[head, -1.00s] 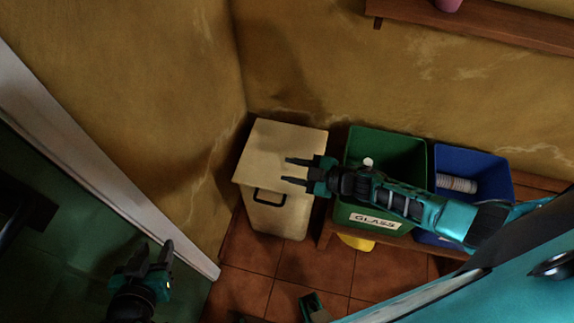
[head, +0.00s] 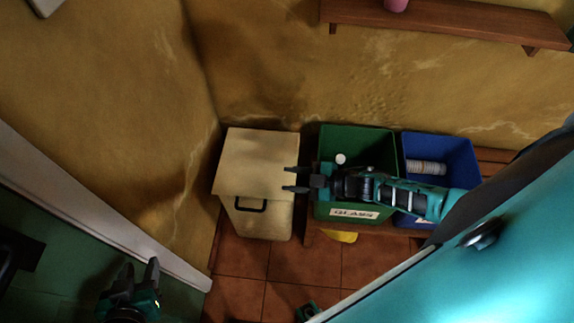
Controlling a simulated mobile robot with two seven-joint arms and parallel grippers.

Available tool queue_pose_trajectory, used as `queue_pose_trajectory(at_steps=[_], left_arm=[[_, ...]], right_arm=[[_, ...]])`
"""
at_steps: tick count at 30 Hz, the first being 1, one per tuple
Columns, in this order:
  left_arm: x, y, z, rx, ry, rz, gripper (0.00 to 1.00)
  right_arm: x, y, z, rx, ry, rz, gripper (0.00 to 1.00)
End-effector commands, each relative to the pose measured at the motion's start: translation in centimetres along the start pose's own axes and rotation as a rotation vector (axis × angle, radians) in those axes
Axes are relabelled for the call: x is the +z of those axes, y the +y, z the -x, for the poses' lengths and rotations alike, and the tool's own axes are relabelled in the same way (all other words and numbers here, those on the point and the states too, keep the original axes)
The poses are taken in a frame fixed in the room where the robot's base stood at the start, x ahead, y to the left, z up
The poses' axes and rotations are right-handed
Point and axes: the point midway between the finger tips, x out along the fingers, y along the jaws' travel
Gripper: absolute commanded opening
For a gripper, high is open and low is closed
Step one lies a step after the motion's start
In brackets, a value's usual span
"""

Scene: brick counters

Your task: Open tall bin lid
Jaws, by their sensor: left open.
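The tall bin (head: 266,222) is cream coloured and stands in the corner against the ochre wall. Its lid (head: 258,160) lies flat and closed on top. A dark handle (head: 250,205) is on its front face, just below the lid's front edge. My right gripper (head: 290,180) comes in from the right, with its two fingers apart and pointing left. Its tips overlap the lid's right edge in the picture; I cannot tell whether they touch it. My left gripper (head: 142,272) is at the lower left, open and empty, apart from the bin.
A green glass bin (head: 330,140) and a blue bin (head: 460,150) with a ribbed item inside stand on a low wooden bench right of the tall bin. A wooden shelf (head: 440,22) is above. A teal surface fills the lower right.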

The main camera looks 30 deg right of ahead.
Motion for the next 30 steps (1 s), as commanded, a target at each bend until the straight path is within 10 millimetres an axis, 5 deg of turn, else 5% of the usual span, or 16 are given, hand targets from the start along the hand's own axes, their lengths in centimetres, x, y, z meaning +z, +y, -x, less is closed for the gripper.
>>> queue_pose_trajectory(at_steps=[8, 30], left_arm=[[-0.68, -0.02, 0.31, 0.0, 0.004, 0.0, 0.43], [-0.88, -0.14, 0.24, -0.002, 0.009, -0.001, 0.43]], right_arm=[[-0.06, 0.05, 1.42, 0.0, 0.0, 0.001, 0.38], [-0.44, -0.2, 1.14, 0.014, 0.001, -0.01, 0.38]])
